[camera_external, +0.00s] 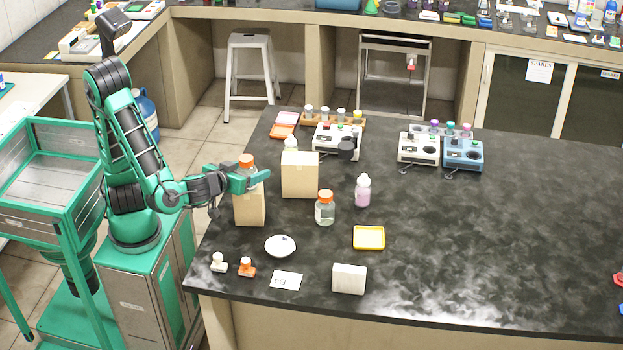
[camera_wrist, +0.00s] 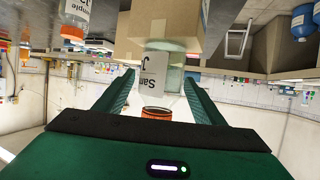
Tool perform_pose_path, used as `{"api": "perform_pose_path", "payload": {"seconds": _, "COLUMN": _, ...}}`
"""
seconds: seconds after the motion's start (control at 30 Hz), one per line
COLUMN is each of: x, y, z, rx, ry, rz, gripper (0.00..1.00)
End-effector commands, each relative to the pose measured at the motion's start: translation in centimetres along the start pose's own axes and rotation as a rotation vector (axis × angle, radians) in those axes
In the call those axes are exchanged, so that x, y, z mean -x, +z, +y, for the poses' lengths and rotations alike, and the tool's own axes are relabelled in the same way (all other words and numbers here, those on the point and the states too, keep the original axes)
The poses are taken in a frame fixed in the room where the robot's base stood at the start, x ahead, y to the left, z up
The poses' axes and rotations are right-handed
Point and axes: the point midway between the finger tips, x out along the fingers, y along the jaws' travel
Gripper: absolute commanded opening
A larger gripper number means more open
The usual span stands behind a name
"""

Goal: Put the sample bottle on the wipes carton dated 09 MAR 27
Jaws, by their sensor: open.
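A clear sample bottle (camera_external: 246,160) with an orange cap is upright at the top of the left tan carton (camera_external: 250,212); its lower part is hidden behind my gripper (camera_external: 252,182). In the upside-down wrist view, this bottle (camera_wrist: 174,75), with a partly legible "Sam" label, shows between my open fingers. I cannot tell whether they touch it. A second tan carton (camera_external: 300,177) stands just right and behind. No carton date is readable. A similar orange-capped bottle (camera_external: 325,212) stands on the bench; it also shows at the wrist view's upper left (camera_wrist: 76,14).
A pink-liquid bottle (camera_external: 362,193), white dish (camera_external: 280,246), yellow tray (camera_external: 369,238), pale block (camera_external: 349,279), card (camera_external: 286,281) and two stamp-like pieces (camera_external: 246,267) lie nearby. Instruments (camera_external: 337,139) stand behind. The bench (camera_external: 520,235) is mostly clear at right.

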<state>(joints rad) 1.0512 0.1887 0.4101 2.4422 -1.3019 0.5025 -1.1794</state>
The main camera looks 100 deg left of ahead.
Motion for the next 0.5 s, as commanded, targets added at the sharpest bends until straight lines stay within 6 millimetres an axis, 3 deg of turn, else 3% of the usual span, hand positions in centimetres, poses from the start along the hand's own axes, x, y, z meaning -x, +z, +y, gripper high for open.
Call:
{"api": "perform_pose_path", "payload": {"seconds": 0.3, "x": 6.6, "y": 0.0, "z": 0.1, "rx": 0.001, "ry": 0.003, "rz": -0.001, "gripper": 0.63}}
{"api": "perform_pose_path", "payload": {"seconds": 0.5, "x": 8.4, "y": 0.0, "z": 0.1, "rx": -0.001, "ry": 0.002, "rz": 0.000, "gripper": 0.63}}
